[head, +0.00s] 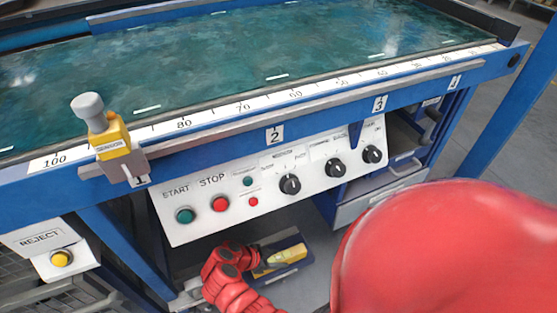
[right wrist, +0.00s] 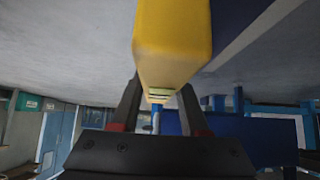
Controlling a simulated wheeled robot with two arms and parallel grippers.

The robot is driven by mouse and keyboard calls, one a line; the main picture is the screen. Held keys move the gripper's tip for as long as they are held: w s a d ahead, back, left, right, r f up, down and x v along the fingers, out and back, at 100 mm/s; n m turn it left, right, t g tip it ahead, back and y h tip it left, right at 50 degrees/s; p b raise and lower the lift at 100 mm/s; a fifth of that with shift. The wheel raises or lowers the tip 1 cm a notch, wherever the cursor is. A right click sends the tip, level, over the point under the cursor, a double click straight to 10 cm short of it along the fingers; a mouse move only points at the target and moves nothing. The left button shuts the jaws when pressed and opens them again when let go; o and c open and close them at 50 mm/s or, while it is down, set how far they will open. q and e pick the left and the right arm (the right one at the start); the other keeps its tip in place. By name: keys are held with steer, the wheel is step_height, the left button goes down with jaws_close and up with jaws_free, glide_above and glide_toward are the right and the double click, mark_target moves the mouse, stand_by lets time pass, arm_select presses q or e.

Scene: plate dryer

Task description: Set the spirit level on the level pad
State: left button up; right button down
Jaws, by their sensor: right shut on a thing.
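The spirit level is a yellow block (head: 284,258) low in the head view, below the control panel. In the right wrist view the yellow level (right wrist: 172,40) stands out from between the two dark fingers. My right gripper (right wrist: 160,108) is shut on it; in the head view the gripper (head: 260,266) is partly hidden by its red wrist. A dark blue flat piece (head: 289,242) shows around the level in the head view and may be the level pad. I cannot tell whether the level touches it. My left gripper is not in view.
The control panel (head: 270,185) with knobs and buttons is above the gripper. A blue bench frame (head: 108,235) stands at left, with a yellow reject button (head: 61,259). A yellow sensor (head: 108,140) sits on the ruler rail.

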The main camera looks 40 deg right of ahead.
step_height(320, 180, down, 2)
steer(key=shift+f+b, duration=0.2)
steer(key=shift+b, duration=0.1)
steer(key=shift+r, duration=0.1)
steer(key=shift+c, duration=2)
jaws_free()
steer(key=p+v, duration=0.3)
steer(key=v, duration=0.8)
steer(key=shift+w+r+p, duration=0.1)
steer(key=shift+p, duration=0.25)
steer(key=shift+a+r, duration=0.25)
steer(key=shift+a, duration=0.1)
